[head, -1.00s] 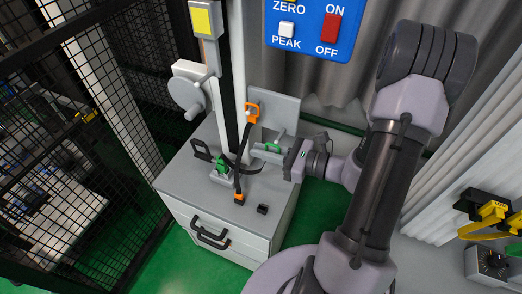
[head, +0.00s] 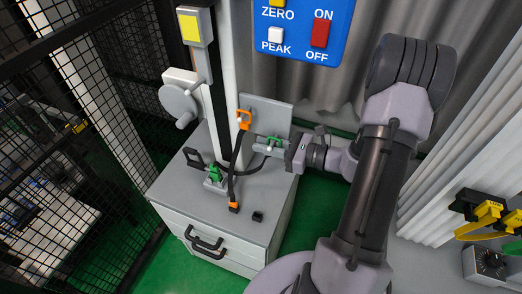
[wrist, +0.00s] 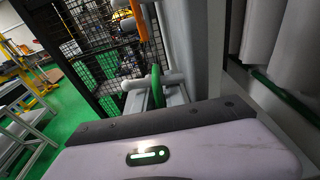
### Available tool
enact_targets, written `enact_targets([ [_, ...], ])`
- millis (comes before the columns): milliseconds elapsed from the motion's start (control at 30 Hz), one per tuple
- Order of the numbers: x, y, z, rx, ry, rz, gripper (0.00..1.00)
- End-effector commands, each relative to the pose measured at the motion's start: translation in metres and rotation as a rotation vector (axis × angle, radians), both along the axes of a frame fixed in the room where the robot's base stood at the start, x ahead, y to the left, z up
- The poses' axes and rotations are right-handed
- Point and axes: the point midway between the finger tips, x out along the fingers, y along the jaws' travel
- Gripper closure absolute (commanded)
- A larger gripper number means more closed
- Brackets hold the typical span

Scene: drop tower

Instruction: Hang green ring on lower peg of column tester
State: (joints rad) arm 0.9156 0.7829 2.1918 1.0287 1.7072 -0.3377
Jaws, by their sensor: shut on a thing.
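The green ring (head: 274,141) is between the fingers of my gripper (head: 268,144), which is shut on it beside the column tester (head: 229,85). In the wrist view the green ring (wrist: 156,86) stands edge-on just beyond the wrist body. A pale peg-like cylinder (wrist: 134,84) shows on its left and a pale piece on its right. I cannot tell for sure whether the ring is around the peg or beside it.
The column stands on a grey drawer cabinet (head: 262,205). A grey plate (head: 280,112) stands behind the ring. A mesh fence (head: 70,150) is at left.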

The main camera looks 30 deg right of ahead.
Motion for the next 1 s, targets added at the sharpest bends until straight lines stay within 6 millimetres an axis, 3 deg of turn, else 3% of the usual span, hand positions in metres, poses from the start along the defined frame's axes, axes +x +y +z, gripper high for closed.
enact_targets([
  [1000, -0.0020, 0.0091, 0.0042, -0.001, -0.002, 0.011, 0.97],
])
